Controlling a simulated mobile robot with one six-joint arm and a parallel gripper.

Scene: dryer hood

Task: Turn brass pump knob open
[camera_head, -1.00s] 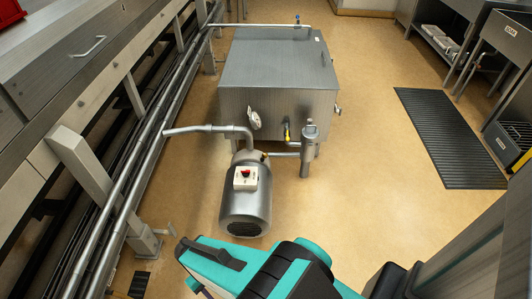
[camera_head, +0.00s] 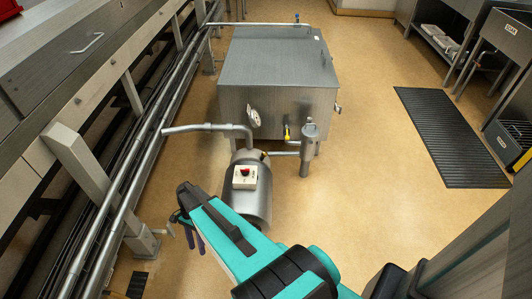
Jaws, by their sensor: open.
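A steel pump (camera_head: 260,205) stands on the floor in the middle, partly covered by my arm. A small brass-coloured part (camera_head: 266,155), too small to make out clearly, shows at its top beside the pipe joint; I cannot tell whether it is the knob or how it is turned. A white switch box with a red knob (camera_head: 244,171) sits on the pump. My gripper (camera_head: 186,238) is open and empty, left of the pump and pointing down, apart from it.
A large steel tank (camera_head: 280,65) stands behind the pump, with a yellow-handled valve (camera_head: 287,133) and an upright steel cylinder (camera_head: 308,150) at its front. Pipes (camera_head: 130,170) run along the left. A black mat (camera_head: 450,135) lies right; the floor between is clear.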

